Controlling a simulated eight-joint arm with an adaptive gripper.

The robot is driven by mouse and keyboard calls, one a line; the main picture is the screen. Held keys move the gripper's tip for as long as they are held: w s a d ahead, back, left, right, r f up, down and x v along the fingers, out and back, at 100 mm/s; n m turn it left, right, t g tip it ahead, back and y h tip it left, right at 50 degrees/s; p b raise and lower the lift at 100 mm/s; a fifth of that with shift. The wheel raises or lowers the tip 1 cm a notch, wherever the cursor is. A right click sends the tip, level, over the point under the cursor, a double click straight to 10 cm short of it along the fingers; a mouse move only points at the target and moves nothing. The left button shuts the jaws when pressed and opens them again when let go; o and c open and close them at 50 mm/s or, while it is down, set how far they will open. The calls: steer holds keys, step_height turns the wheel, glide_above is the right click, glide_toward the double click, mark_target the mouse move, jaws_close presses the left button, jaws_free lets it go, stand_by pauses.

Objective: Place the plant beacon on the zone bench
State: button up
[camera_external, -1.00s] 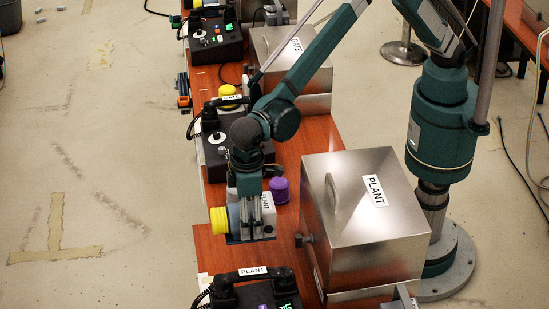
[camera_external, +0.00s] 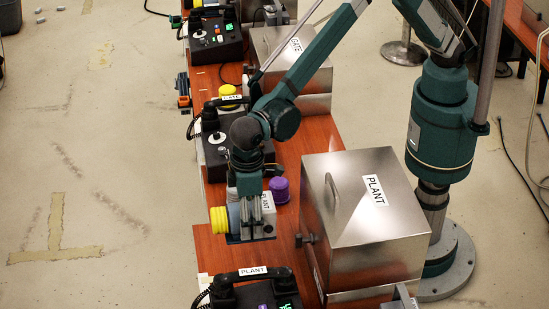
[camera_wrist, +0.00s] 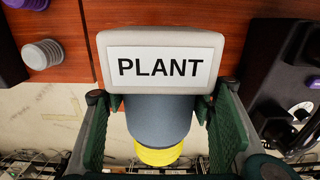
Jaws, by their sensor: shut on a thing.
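The plant beacon (camera_external: 218,220) has a yellow cap, a grey-blue cylinder and a pale base with a PLANT label. My gripper (camera_external: 252,232) is shut on it, and it lies on its side with the cap toward the left. In the wrist view my green fingers (camera_wrist: 160,108) stand on both sides of the cylinder, and the beacon's label (camera_wrist: 158,67) faces the camera. The red-brown wooden bench (camera_external: 318,138) runs under and behind it. I cannot tell whether the beacon touches the bench.
A steel PLANT box (camera_external: 365,225) stands right of my gripper. A purple-capped object (camera_external: 279,190) is close behind the beacon. A PLANT phone (camera_external: 252,285) is in front, and a GATE phone (camera_external: 228,135) behind. Open floor lies left of the bench edge.

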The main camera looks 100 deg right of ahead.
steer(key=shift+r, duration=0.1)
steer(key=shift+r, duration=0.5)
steer(key=r, duration=0.2)
steer(key=d+r, duration=0.1)
steer(key=r, duration=0.1)
steer(key=s+d+r+m+b, duration=0.1)
steer(key=s+d+r, duration=0.15)
steer(key=d, duration=1.25)
steer(key=s+d+r+m+b, duration=0.1)
steer(key=s+d+b, duration=0.15)
steer(key=d, duration=1.15)
steer(key=s+d+f+m, duration=0.1)
steer(key=s+d, duration=1)
steer(key=d, duration=0.5)
steer(key=s+d+f+m+b, duration=0.2)
steer(key=s+d+f, duration=0.1)
steer(key=s+d, duration=0.9)
step_height(320, 180, down, 10)
steer(key=a, duration=0.1)
steer(key=shift+s+a+f, duration=0.15)
steer(key=shift+s+a, duration=0.1)
steer(key=shift+a, duration=0.05)
